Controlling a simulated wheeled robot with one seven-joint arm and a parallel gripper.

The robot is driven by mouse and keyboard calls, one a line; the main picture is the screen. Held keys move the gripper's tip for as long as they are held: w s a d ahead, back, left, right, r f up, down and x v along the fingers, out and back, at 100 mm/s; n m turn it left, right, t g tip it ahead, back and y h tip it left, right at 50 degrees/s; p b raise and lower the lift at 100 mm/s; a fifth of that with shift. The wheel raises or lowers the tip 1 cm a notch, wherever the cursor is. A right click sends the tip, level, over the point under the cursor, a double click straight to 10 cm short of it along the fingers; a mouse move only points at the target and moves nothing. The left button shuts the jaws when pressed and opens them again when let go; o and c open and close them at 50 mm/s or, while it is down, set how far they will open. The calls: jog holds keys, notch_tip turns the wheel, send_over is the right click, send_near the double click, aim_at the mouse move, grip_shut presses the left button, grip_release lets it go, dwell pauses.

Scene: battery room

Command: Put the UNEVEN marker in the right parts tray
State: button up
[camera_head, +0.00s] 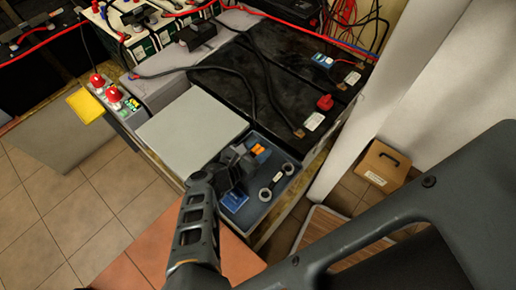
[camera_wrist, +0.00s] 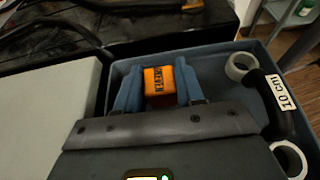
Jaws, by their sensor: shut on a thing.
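My gripper (camera_head: 248,156) is shut on an orange marker block (camera_head: 258,149) with dark printing too small to read surely. In the wrist view the marker (camera_wrist: 159,80) sits between the two blue fingers of my gripper (camera_wrist: 158,90). Both are over or in the far part of the blue-grey parts tray (camera_head: 286,164), whose rim also shows in the wrist view (camera_wrist: 215,48). I cannot tell whether the marker touches the tray floor. My gripper body hides part of the tray.
A blue labelled thing (camera_head: 235,199) is near the tray's front left. A pale grey flat cover (camera_head: 190,128) adjoins the tray on the left. Black batteries with cables (camera_head: 290,75) stand behind.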

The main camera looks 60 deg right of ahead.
jog(key=shift+f, duration=0.2)
jog(key=o, duration=1)
jog(key=shift+r, duration=0.1)
